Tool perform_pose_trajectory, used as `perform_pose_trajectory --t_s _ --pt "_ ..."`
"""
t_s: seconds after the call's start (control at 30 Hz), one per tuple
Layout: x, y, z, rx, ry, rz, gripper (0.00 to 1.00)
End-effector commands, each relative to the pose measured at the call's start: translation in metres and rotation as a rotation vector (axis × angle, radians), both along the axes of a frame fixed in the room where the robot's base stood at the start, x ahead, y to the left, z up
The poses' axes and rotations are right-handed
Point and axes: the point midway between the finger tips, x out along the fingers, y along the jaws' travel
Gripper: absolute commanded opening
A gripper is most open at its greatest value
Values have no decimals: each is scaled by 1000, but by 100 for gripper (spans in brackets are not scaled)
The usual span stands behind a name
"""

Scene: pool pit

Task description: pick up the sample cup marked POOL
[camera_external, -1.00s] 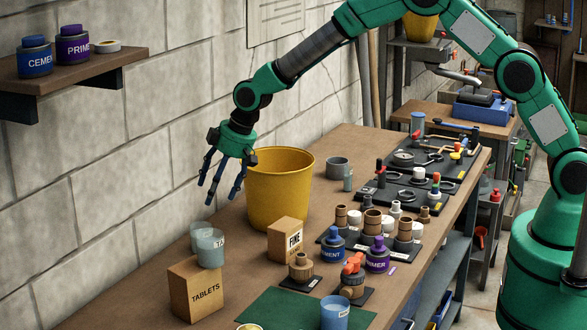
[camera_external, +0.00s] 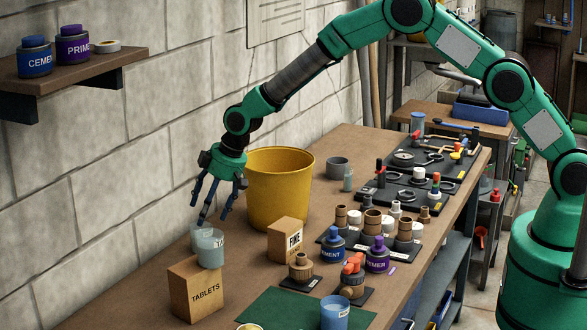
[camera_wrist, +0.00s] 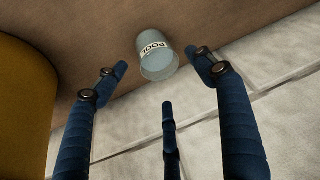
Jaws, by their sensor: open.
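The sample cup marked POOL (camera_wrist: 157,60) is a pale grey-blue cup with a white label. In the wrist view it stands on the brown bench close to the wall, just ahead of my fingertips and roughly between them.
A yellow bucket (camera_external: 280,190) stands close right of my gripper. The block wall (camera_external: 110,200) runs close along the left. A FINE box (camera_external: 287,240) and fittings stand farther right.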

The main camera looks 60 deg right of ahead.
Motion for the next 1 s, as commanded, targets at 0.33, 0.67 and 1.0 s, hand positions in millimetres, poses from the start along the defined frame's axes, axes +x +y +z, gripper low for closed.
perform_pose_trajectory --t_s 0.33,0.67,1.0 --pt "6 2 -16 0 0 0 69" --pt "6 2 -17 0 0 0 69" --pt "13 5 -41 0 1 0 69"
